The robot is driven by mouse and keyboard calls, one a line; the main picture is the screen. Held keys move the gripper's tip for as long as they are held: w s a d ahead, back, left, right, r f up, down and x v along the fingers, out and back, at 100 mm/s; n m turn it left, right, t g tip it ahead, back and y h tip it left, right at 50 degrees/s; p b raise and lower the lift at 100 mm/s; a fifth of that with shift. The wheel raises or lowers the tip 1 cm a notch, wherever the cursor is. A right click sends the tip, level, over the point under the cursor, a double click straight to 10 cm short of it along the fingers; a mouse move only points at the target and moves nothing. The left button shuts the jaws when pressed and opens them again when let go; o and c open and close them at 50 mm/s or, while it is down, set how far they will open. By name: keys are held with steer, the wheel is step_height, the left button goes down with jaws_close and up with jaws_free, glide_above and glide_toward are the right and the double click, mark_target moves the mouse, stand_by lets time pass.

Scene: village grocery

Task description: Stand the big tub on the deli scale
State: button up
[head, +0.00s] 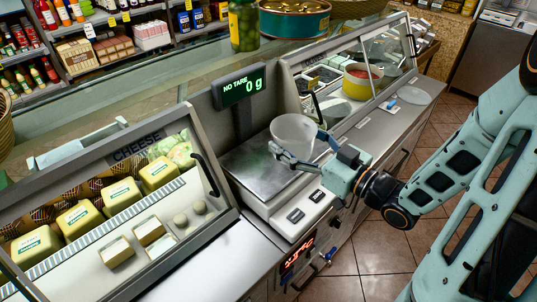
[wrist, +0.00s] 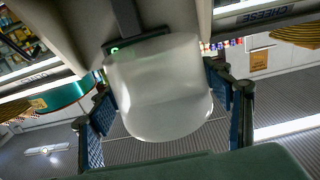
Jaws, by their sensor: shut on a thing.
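A translucent whitish tub (head: 293,132) is held by my gripper (head: 306,150) over the deli scale (head: 252,178). The scale's metal plate is bare on the left of the tub, and its display (head: 240,87) reads "NO TARE" and 0 g. In the wrist view the tub (wrist: 160,88) fills the middle, with a finger of my gripper (wrist: 163,108) at each side. The tub looks roughly upright in the head view. The gap between its base and the plate is hard to judge.
A cheese case (head: 110,215) stands left of the scale, and another glass deli case (head: 350,75) stands to its right. A pickle jar (head: 243,27) and a round tin (head: 294,20) stand on the ledge behind. The counter between scale and cheese case (head: 225,262) is clear.

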mark_target(284, 136)
steer(key=shift+w+a+f+b, duration=0.15)
steer(key=shift+w+f+b, duration=0.05)
steer(key=shift+f+b, duration=0.25)
steer(key=w+a, duration=0.1)
steer(key=w+a+f, duration=0.1)
steer(key=w, duration=0.1)
steer(key=w+a+f, duration=0.1)
steer(key=w, duration=0.1)
steer(key=shift+w, duration=0.1)
steer(key=w+f, duration=0.1)
steer(key=w+a+f, duration=0.1)
steer(key=w+f, duration=0.1)
steer(key=w+a+f, duration=0.1)
steer(key=f, duration=0.1)
steer(key=shift+w+a+f, duration=0.1)
steer(key=shift+w+a, duration=0.05)
steer(key=shift+a, duration=0.05)
steer(key=shift+w+a+f, duration=0.3)
steer(key=shift+w+f, duration=0.1)
steer(key=shift+f, duration=1.7)
